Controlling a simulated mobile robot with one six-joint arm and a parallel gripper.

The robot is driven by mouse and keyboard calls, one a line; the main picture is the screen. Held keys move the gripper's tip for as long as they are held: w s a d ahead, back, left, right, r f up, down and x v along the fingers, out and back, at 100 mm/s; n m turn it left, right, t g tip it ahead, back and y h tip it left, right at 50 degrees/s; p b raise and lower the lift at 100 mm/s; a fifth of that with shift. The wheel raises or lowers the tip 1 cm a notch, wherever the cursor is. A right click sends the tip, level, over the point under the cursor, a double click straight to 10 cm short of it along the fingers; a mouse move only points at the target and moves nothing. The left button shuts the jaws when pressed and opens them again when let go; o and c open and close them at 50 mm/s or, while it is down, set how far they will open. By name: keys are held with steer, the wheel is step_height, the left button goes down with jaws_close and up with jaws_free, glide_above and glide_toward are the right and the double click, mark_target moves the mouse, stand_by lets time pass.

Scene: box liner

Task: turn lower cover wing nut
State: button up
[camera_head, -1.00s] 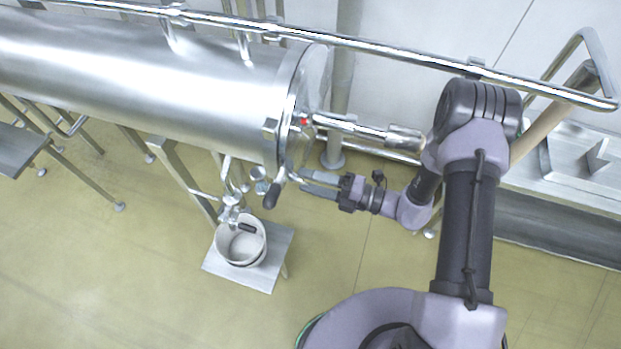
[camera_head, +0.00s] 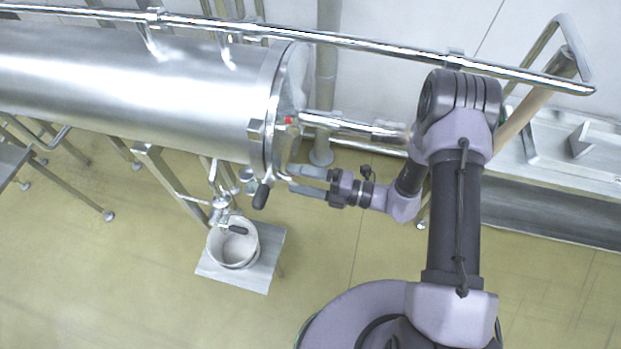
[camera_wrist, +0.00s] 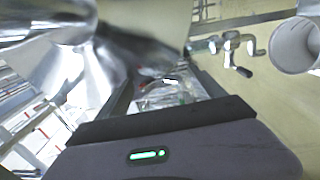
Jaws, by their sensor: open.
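The steel cylinder's round end cover (camera_head: 292,90) is in the head view, closed against the vessel's right end. My gripper (camera_head: 289,179) is beside the lower part of this cover, its two grey fingers apart and pointing left at the rim. I see nothing held between them. The lower wing nut is too small and too hidden by the fingers to make out for sure in the head view. A black-ended handle (camera_head: 261,196) hangs just left of the fingertips. In the wrist view, blurred shiny metal lies between and beyond the fingers; contact cannot be told.
A steel rail (camera_head: 360,44) runs above the cylinder (camera_head: 130,90). A bucket (camera_head: 234,243) stands on a small platform below a valve, and also shows in the wrist view (camera_wrist: 295,45). A steel bench (camera_head: 560,170) is at right.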

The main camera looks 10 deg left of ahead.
steer(key=s+d, duration=0.1)
steer(key=d, duration=1.6)
steer(key=shift+s+d+p, duration=0.2)
steer(key=shift+p, duration=0.2)
